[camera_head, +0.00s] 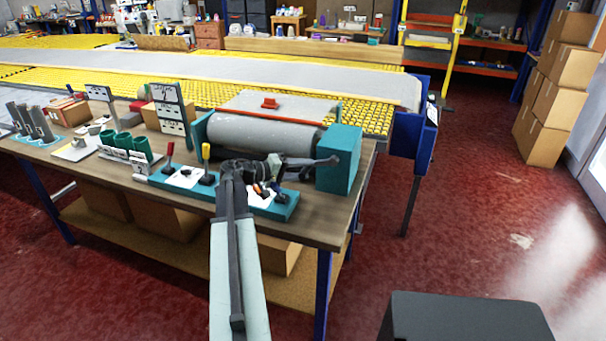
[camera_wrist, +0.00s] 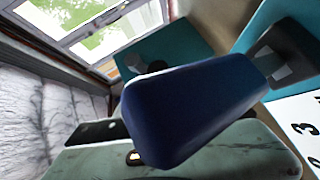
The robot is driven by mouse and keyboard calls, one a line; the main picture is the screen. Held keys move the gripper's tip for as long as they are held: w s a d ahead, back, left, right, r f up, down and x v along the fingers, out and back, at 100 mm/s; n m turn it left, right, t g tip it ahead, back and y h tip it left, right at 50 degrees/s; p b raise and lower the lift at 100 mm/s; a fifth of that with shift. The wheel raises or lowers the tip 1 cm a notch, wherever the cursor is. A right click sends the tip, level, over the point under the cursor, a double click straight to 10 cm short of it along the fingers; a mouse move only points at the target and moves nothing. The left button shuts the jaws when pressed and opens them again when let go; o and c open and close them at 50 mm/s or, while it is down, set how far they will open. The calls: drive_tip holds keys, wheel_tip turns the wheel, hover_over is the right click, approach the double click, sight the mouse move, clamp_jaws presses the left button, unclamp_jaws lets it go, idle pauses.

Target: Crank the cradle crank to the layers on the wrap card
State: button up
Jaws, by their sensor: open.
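The teal cradle (camera_head: 339,158) holds a thick grey roll (camera_head: 262,133) at the table's right end. My gripper (camera_head: 275,172) is open just in front of the roll, above a teal lever base (camera_head: 283,208). A dark arm-like part (camera_head: 318,162) reaches to the cradle's end block; I cannot tell whether it is the crank. In the wrist view a dark blue handle (camera_wrist: 190,110) on a black stem is close before the lens; contact cannot be told. Upright white cards on dark stands (camera_head: 172,110) are behind the levers; their writing is too small to read surely.
A red-handled lever (camera_head: 169,152) and a yellow-handled lever (camera_head: 206,153) stand left of my gripper. Green cups (camera_head: 124,143) stand farther left. A long yellow-grid table (camera_head: 370,112) lies behind. Red floor is open at the right, before stacked boxes (camera_head: 552,105).

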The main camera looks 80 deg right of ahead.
drive_tip(key=shift+s+d, duration=0.15)
drive_tip(key=shift+s, duration=0.05)
clamp_jaws()
idle(1.2)
